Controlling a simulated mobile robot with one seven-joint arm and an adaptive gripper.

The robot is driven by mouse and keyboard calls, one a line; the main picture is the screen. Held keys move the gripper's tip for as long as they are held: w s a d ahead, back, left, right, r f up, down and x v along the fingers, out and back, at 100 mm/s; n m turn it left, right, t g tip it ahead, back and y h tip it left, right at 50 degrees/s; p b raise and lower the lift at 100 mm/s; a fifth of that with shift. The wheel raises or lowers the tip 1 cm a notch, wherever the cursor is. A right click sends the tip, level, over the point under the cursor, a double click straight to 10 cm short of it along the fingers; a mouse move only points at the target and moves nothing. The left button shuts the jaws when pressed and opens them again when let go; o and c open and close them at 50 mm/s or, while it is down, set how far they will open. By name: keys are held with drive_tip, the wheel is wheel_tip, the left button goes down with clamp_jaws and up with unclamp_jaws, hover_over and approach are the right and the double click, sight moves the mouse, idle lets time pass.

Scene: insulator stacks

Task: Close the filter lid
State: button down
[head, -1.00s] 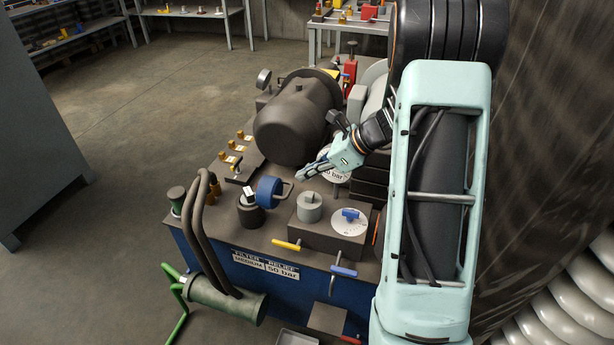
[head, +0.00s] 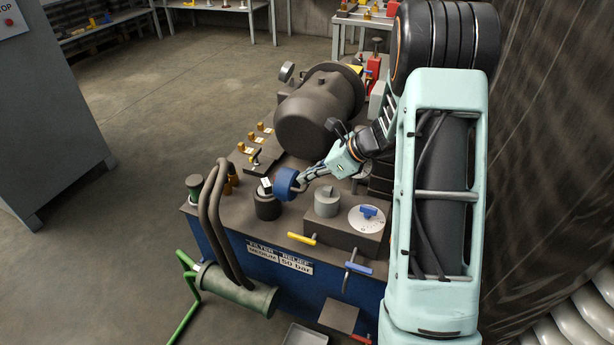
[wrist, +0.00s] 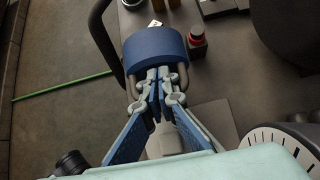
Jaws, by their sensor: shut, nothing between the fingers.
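The filter is a dark cylindrical pot (head: 267,208) near the front of the power unit's top, with a white piece showing at its mouth. Its blue lid (head: 286,183) stands open, tipped on edge at the pot's right side; it also shows in the wrist view (wrist: 154,45). A grey loop handle (wrist: 183,78) sticks out from the lid towards me. My gripper (head: 303,184) is shut and empty, its fingertips (wrist: 160,78) close against the lid's face, within the handle's outline. I cannot tell whether they touch the lid.
A grey knob (head: 327,201) and a dial with a blue handle (head: 368,217) sit right of the filter. A large dark motor (head: 315,115) stands behind. Bent dark pipes (head: 216,225) rise at the left. Yellow (head: 302,239) and blue levers (head: 352,268) stick out in front.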

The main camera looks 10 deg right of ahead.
drive_tip(key=shift+w+a+r+p, duration=0.2)
drive_tip(key=shift+r+p, duration=0.1)
drive_tip(key=shift+p, duration=0.6)
